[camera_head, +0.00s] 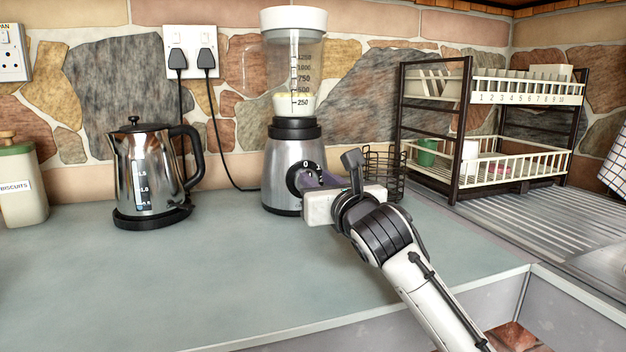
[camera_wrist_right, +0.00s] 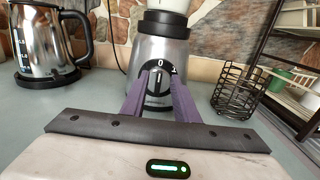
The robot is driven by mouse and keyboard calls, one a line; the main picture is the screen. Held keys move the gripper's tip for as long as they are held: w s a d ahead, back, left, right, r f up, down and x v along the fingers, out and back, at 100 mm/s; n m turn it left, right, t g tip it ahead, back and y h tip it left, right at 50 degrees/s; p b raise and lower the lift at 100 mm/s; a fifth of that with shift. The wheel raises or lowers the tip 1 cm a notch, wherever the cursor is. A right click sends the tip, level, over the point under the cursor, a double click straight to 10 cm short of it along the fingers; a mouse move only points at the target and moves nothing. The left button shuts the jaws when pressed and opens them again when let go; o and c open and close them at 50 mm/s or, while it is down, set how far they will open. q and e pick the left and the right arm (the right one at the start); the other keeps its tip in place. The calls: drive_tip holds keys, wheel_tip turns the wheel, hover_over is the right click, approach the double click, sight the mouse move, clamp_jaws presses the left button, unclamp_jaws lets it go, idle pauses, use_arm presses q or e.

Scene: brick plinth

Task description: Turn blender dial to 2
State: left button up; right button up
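The blender (camera_head: 284,170) stands upright on the counter with pale liquid low in its clear jug. Its round black dial (camera_wrist_right: 158,92) is on the front of the silver base, and it also shows in the head view (camera_head: 297,180). The white pointer mark looks upright, towards the 0; a 1 shows to its right, and the other numbers are mostly hidden. My right gripper (camera_wrist_right: 157,75) reaches the dial, with its purple fingers on either side of the knob. Whether they press on it is unclear. My left gripper is out of view.
A steel kettle (camera_head: 150,180) stands left of the blender. A black wire basket (camera_head: 385,168) is close on the right, with a dish rack (camera_head: 460,150) beyond it. The counter (camera_head: 200,280) in front is clear. A sink edge (camera_head: 490,282) lies at the front right.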

sight(310, 173)
drive_tip(key=shift+x, duration=1.7)
clamp_jaws()
